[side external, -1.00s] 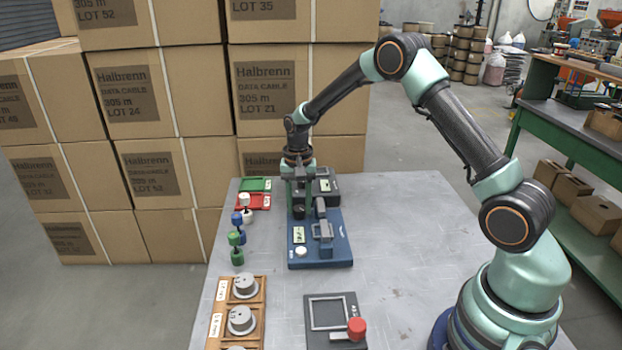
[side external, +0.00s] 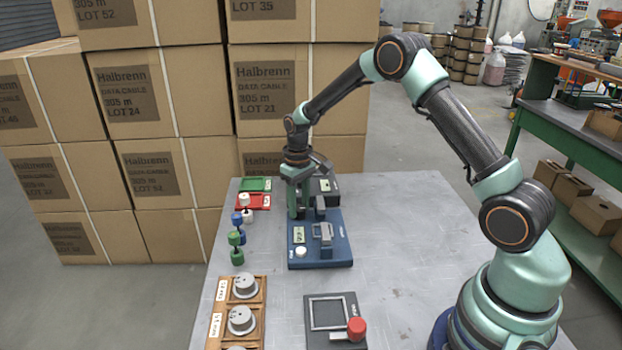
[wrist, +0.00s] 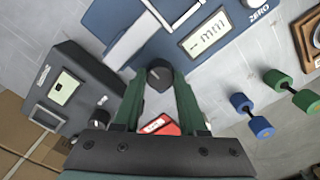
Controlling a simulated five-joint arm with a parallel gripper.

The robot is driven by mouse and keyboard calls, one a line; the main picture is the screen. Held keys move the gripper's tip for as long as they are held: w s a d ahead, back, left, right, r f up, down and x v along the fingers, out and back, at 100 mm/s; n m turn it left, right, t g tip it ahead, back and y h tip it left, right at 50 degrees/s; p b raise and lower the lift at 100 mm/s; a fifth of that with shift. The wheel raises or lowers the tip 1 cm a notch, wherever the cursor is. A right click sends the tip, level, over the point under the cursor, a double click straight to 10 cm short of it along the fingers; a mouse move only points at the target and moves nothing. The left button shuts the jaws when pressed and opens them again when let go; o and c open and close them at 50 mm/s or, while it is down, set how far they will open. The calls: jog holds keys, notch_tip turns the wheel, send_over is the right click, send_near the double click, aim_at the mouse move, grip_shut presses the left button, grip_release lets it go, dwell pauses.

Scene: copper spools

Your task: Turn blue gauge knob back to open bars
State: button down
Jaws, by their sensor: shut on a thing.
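The blue gauge (side external: 335,258) sits on the table below my gripper, with its mm display and white zero button facing up. In the wrist view its blue body (wrist: 110,18) fills the top. Its dark round knob (wrist: 158,72), with a pale mark on top, is between my gripper's green fingers. My gripper (wrist: 158,80) is shut on this knob, pointing down; in the side view it is at the gauge's far end (side external: 302,208). The metal bars (side external: 322,232) stand on the gauge. The gap between them is too small to judge.
A black gauge (wrist: 75,90) with its own knob is close beside my gripper. A wooden rack (side external: 240,308) and a device with a red button (side external: 335,318) are nearer. The right of the table is clear.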

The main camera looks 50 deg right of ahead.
aim_at(299, 208)
jog(key=shift+n, duration=0.4)
jog(key=shift+c, duration=2.3)
grip_release()
notch_tip(299, 208, up, 12)
jog(key=shift+r, duration=0.2)
jog(key=s+a+r+t, duration=0.2)
jog(key=s+a+r, duration=0.2)
jog(key=s, duration=0.6)
jog(key=s+a+r+t, duration=0.3)
jog(key=s+a+r, duration=0.1)
jog(key=s, duration=0.6)
jog(key=shift+r+t, duration=0.3)
jog(key=shift+r, duration=0.35)
